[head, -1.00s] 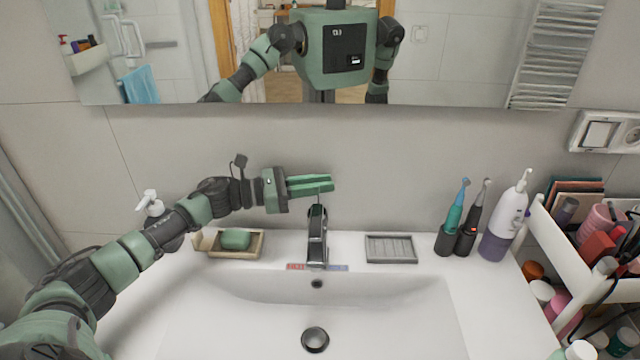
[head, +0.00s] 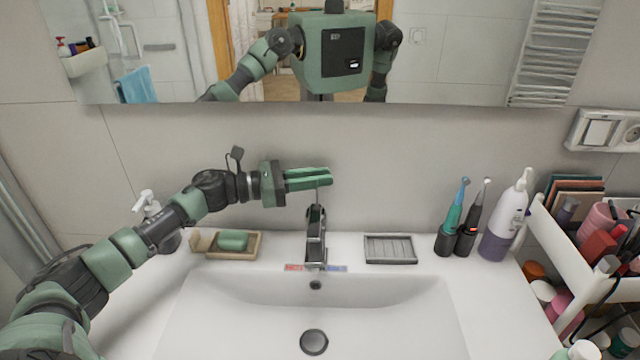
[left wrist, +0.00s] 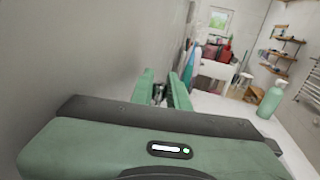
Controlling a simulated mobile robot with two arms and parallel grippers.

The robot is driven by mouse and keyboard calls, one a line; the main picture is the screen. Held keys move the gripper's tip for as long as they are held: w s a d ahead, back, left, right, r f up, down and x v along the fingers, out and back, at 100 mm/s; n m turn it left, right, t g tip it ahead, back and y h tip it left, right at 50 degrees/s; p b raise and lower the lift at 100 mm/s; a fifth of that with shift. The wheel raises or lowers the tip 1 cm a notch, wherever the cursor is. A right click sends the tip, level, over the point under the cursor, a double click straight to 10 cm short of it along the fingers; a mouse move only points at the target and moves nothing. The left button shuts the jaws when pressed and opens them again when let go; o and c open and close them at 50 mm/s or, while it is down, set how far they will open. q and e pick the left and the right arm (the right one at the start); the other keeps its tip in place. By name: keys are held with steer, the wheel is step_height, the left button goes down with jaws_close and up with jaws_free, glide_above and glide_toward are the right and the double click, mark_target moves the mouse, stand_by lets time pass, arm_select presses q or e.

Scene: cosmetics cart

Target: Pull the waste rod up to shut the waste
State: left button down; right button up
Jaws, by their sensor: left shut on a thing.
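My left gripper (head: 325,177) reaches in from the left, above and behind the chrome tap (head: 316,238). Its fingers are shut on the top of the waste rod. A short thin length of the rod (head: 317,192) shows below the fingers, just above the tap. In the left wrist view, a small metal piece of the rod (left wrist: 158,92) shows between the two green fingers. The dark round waste (head: 314,342) is at the bottom of the white basin (head: 230,305). I cannot tell its exact height. My right gripper is not in view.
A soap dish (head: 222,254) with green soap and a pump bottle (head: 146,205) stand left of the tap. An empty grey dish (head: 390,249), toothbrushes (head: 455,220) and a cosmetics cart (head: 560,250) are to the right. The wall and mirror (head: 160,60) are close behind the gripper.

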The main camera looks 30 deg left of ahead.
arm_select(q)
steer(key=c, duration=1.6)
jaws_free()
steer(key=shift+a+r, duration=0.15)
steer(key=shift+r, duration=0.1)
steer(key=shift+s+a, duration=0.15)
steer(key=shift+f, duration=0.1)
steer(key=b+v, duration=0.3)
steer(key=v, duration=0.4)
steer(key=shift+s+a, duration=0.2)
steer(key=shift+a, duration=0.05)
steer(key=shift+s, duration=0.1)
